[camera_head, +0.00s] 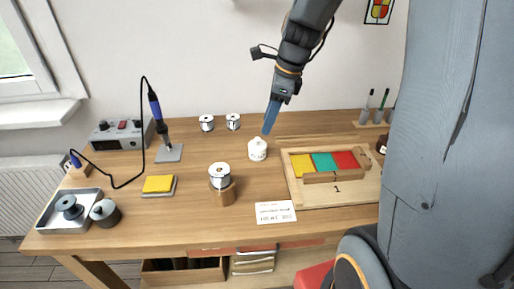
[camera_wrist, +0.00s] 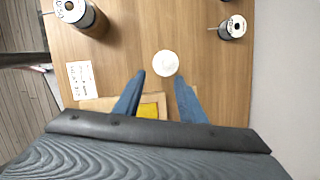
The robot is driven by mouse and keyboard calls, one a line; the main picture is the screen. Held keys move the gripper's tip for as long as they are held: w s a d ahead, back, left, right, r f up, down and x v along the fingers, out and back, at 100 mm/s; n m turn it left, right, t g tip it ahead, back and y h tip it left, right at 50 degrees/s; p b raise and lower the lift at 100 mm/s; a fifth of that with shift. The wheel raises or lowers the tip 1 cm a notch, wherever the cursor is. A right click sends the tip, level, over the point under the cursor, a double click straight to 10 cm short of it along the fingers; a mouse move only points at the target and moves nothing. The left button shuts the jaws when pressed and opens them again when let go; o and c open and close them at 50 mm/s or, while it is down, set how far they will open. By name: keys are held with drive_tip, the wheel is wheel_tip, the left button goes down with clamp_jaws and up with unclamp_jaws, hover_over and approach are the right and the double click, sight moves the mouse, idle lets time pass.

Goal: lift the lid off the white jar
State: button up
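The white jar (camera_head: 257,151) stands upright on the wooden table, right of the table's middle, with its lid (camera_head: 258,141) on top. In the wrist view the round white lid (camera_wrist: 165,63) shows from above, a little beyond the fingertips. My gripper (camera_head: 268,132) points down just above and behind the jar. In the wrist view my gripper (camera_wrist: 160,78) has its two blue fingers apart with nothing between them. I cannot tell the exact height between fingertips and lid.
A wooden tray (camera_head: 335,196) with yellow, green and red pieces lies right of the jar. A spool on a wooden block (camera_head: 222,191) stands to the left front. Two spools (camera_head: 207,123) stand behind. A white card (camera_head: 275,212) lies in front. A soldering iron (camera_head: 158,120) stands farther left.

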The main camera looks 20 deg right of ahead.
sight(258, 138)
drive_tip(key=shift+w+a+f+m+p, duration=0.2)
drive_tip(key=shift+w+a+f+m, duration=0.2)
drive_tip(key=shift+f, duration=0.8)
drive_tip(key=shift+w+a+f+m+p, duration=0.2)
drive_tip(key=shift+w+f, duration=0.35)
drive_tip(key=shift+f, duration=0.65)
drive_tip(key=shift+w+a+f+m+p, duration=0.15)
drive_tip(key=shift+w+a+f+m, duration=0.25)
drive_tip(key=shift+f, duration=0.8)
clamp_jaws()
